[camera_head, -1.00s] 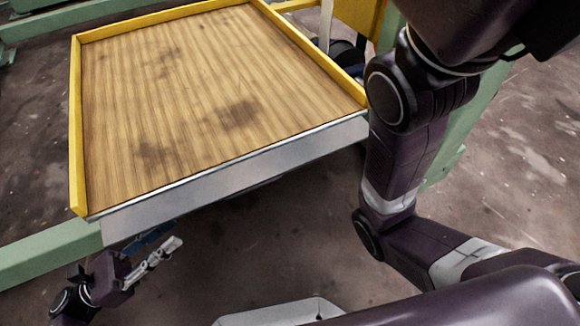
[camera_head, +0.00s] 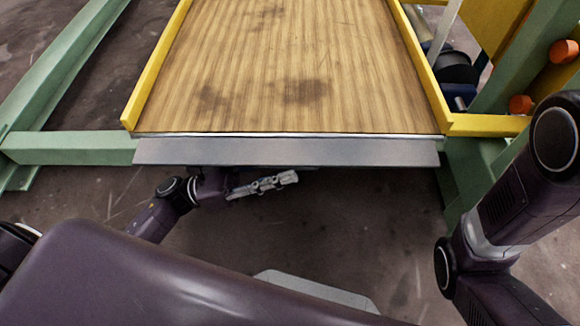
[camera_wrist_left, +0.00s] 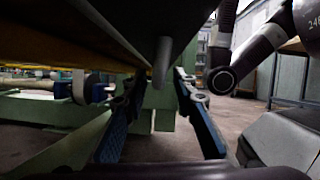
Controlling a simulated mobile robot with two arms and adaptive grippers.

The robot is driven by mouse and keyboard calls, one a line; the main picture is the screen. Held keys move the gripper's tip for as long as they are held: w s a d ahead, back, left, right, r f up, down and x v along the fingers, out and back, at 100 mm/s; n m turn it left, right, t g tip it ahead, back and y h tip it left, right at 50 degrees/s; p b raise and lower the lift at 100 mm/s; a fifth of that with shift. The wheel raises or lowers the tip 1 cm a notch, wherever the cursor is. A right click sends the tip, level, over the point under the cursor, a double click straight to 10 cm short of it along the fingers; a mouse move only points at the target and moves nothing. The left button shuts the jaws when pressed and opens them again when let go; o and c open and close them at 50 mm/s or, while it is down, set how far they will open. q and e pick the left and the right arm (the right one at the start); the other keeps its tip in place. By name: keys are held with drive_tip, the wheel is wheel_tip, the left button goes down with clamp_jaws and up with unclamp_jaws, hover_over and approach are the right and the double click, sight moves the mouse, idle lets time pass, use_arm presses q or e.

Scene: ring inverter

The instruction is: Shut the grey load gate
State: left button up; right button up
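The grey load gate (camera_head: 290,152) is a long flap along the near edge of the wooden platform. It slopes outward and down from that edge. My left gripper (camera_head: 275,184) is just below the gate's lower edge, left of its middle, pointing right. In the left wrist view my left gripper (camera_wrist_left: 160,80) has its two blue-padded fingers spread apart. A grey rounded piece (camera_wrist_left: 162,62) hangs between the fingertips, with no visible grip on it. I cannot tell whether it touches a finger. My right arm shows at the right, but its gripper is out of view.
The wooden platform (camera_head: 290,70) has yellow side rails (camera_head: 158,66) and is empty. Green frame beams (camera_head: 70,148) stand at the left and right. Orange knobs (camera_head: 563,51) show at the far right. The floor below the gate is open.

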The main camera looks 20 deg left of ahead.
use_arm(q)
drive_tip(key=shift+w+d+r, duration=0.2)
drive_tip(key=shift+d+r, duration=0.05)
drive_tip(key=shift+d, duration=0.35)
clamp_jaws()
drive_tip(key=shift+s+r+n+p, duration=0.1)
drive_tip(key=shift+n+p, duration=0.2)
